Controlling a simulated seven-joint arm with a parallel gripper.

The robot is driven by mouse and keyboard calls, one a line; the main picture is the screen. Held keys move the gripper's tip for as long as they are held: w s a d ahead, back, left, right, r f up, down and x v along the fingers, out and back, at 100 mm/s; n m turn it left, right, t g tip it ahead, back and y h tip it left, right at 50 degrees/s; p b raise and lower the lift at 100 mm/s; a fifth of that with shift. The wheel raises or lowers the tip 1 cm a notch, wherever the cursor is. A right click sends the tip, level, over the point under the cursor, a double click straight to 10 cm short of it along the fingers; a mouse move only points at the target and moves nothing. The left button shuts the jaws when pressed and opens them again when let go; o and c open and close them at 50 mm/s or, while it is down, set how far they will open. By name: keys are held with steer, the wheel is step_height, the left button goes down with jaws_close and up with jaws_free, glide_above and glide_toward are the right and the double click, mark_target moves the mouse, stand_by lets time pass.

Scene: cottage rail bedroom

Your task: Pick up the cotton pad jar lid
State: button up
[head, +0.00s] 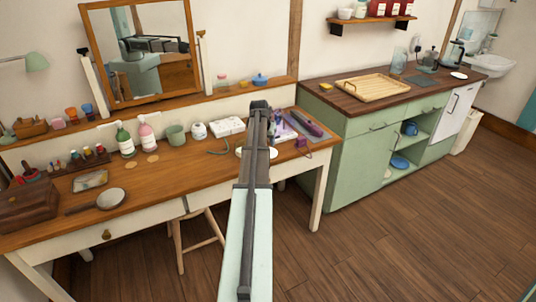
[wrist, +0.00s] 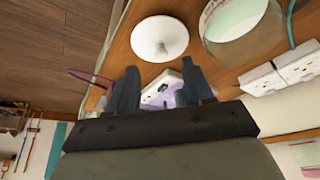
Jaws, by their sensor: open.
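A white round disc with a small raised centre, which looks like the cotton pad jar lid (wrist: 160,38), lies on the wooden dressing table. In the head view my arm covers most of it, and a white edge (head: 273,153) shows beside the arm. In the wrist view my gripper (wrist: 160,90) is open, with its two dark fingers apart and nothing seen held between them. The lid appears beyond the fingertips, apart from them. A round, pale green-rimmed container (wrist: 241,25) stands beside the lid; I cannot tell its contents. The fingers are hidden in the head view.
Purple items (head: 305,123) lie to the right. The table's front middle is mostly clear.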

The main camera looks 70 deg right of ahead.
steer(key=shift+d+x, duration=0.15)
steer(key=shift+x, duration=1.25)
steer(key=shift+d+x, duration=0.2)
steer(key=shift+x, duration=1.25)
steer(key=shift+r, duration=0.15)
steer(key=shift+c, duration=0.2)
jaws_close()
